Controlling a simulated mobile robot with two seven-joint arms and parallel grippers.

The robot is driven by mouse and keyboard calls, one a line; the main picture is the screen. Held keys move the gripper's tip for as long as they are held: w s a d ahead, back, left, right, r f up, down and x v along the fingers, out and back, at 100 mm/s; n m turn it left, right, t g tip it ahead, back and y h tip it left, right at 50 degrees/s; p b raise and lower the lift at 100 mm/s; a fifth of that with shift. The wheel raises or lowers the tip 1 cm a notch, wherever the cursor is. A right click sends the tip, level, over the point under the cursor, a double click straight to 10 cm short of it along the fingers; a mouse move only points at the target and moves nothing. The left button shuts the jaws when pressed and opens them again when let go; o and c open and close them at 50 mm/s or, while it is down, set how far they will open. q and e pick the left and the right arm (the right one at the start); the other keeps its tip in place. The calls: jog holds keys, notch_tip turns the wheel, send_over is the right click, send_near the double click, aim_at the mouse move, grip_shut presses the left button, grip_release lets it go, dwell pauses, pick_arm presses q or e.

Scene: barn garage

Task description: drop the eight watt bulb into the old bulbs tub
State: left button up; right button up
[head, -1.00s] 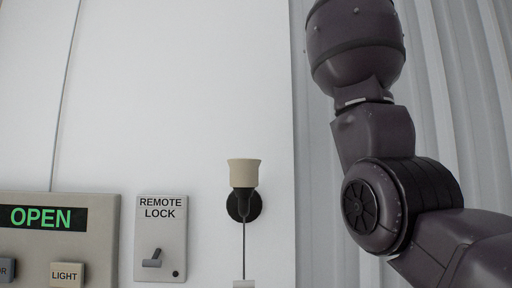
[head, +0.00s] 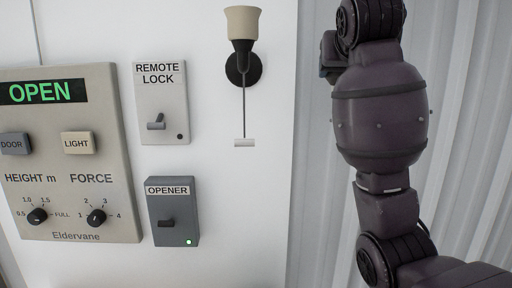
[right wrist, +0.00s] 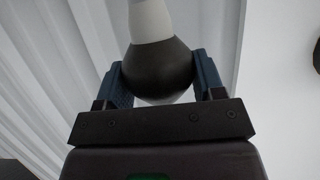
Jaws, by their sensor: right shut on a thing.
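In the right wrist view, my right gripper (right wrist: 157,63) is shut on a bulb (right wrist: 155,68). The bulb has a wide dark grey middle, a white part toward the top of the picture and a pale part between the blue fingers. No wattage mark shows on it. In the head view, my right arm rises at the right. Only a dark edge near its top, perhaps the gripper, shows at the upper left of the arm, and the bulb is hidden there. The old bulbs tub is not in view. My left gripper is not in view.
A white wall carries a wall lamp (head: 242,23) with a pull cord, a remote lock switch (head: 162,105), an opener box (head: 173,212) with a green light, and a beige control panel (head: 72,150) reading OPEN. Corrugated grey cladding (head: 455,130) is behind my right arm.

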jog(key=s+d+f+y, duration=0.1)
jog(key=s+f, duration=0.4)
jog(key=f, duration=1.1)
jog(key=s+d+f+n+b, duration=0.15)
jog(key=s+f, duration=0.35)
jog(key=f, duration=1)
jog(key=s+d+f+y, duration=0.15)
jog(key=s+f, duration=0.25)
jog(key=f, duration=1.2)
jog(key=w+a+n+g+y+p, duration=0.1)
jog(key=w+a+n+g+y, duration=0.2)
jog(key=a, duration=0.6)
jog(key=w+a+n+y+p, duration=0.1)
jog(key=w+a+n+y, duration=0.3)
jog(key=a, duration=0.5)
notch_tip(320, 180, down, 6)
jog(key=s+n+y+b, duration=0.1)
jog(key=b, duration=0.5)
jog(key=shift+s+a+f, duration=0.15)
jog(key=shift+s+a, duration=0.15)
jog(key=shift+s, duration=0.05)
jog(key=o, duration=0.8)
